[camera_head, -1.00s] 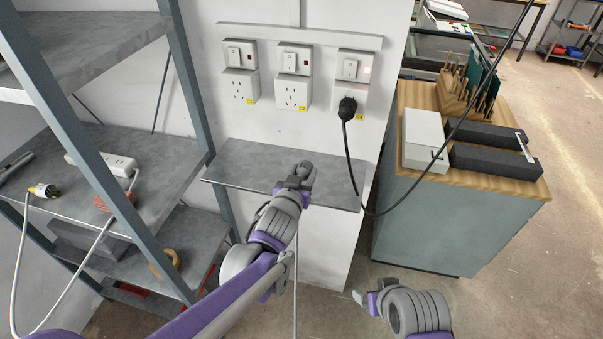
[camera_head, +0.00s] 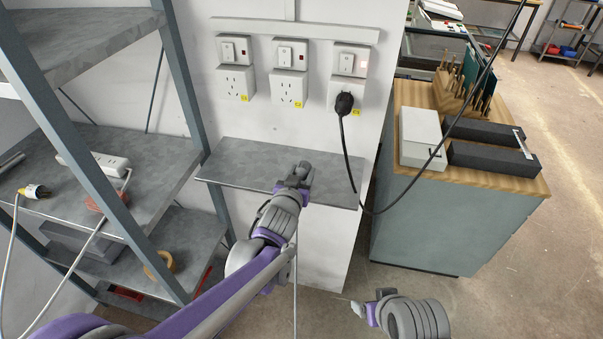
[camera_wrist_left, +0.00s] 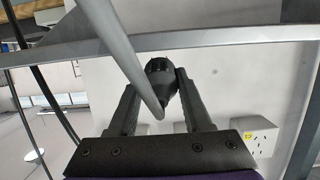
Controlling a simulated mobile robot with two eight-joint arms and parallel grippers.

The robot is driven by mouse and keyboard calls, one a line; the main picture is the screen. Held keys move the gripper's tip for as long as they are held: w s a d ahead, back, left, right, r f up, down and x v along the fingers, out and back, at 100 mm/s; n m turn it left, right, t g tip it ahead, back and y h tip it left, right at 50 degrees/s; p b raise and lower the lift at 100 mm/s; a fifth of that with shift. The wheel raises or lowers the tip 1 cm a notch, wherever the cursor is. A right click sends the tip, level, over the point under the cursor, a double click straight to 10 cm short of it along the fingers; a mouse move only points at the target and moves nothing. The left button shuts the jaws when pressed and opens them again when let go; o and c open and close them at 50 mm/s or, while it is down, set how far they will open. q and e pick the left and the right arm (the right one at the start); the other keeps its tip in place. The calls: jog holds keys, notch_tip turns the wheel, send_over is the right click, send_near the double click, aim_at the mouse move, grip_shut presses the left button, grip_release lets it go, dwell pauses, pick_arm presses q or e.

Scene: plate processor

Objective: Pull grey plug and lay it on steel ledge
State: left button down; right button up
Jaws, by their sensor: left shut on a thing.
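My left gripper (camera_head: 303,170) is over the front part of the steel ledge (camera_head: 240,158), toward its right half. In the left wrist view, the left gripper (camera_wrist_left: 158,85) is shut on the grey plug (camera_wrist_left: 160,68), which looks dark there. A thick grey cable (camera_wrist_left: 122,50) runs from the plug across that view. In the head view the plug is mostly hidden by the gripper. I cannot tell whether the plug touches the ledge. My right gripper (camera_head: 358,306) is low, in front of the wall and right of the ledge; its jaw state is unclear.
A black plug (camera_head: 344,103) sits in the right-hand wall socket, its cable hanging past the ledge's right end. The left and middle sockets (camera_head: 290,90) are empty. A shelf rack (camera_head: 180,110) stands left; a wood-topped cabinet (camera_head: 460,215) stands right. The ledge's left half is clear.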

pick_arm(q)
jog(key=shift+c, duration=1.3)
grip_release()
jog(key=v, duration=1)
jog(key=shift+s, duration=0.35)
jog(key=shift+a, duration=0.1)
